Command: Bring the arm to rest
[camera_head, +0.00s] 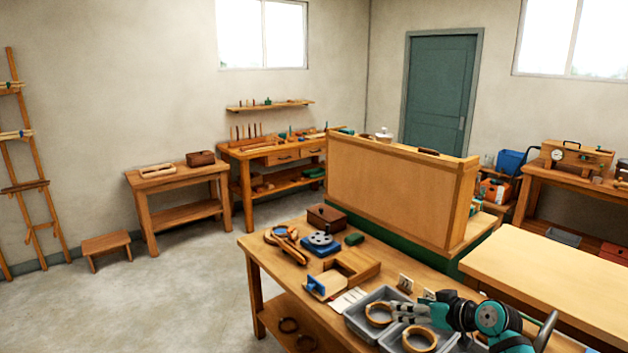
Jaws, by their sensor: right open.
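My right gripper (394,312) comes in from the lower right, with a grey and teal arm behind it. It is open, with its tips over the grey bins at the front of the wooden workbench (262,262). One wooden ring (379,314) lies in the left grey bin (357,322), right beside the fingertips; I cannot tell whether they touch it. A second wooden ring (420,339) is in the nearer bin, below the gripper. The gripper and arm hide part of the bins. My left gripper is not in view.
A tall wooden panel (395,188) stands behind. A pale, bare tabletop (560,280) is at right.

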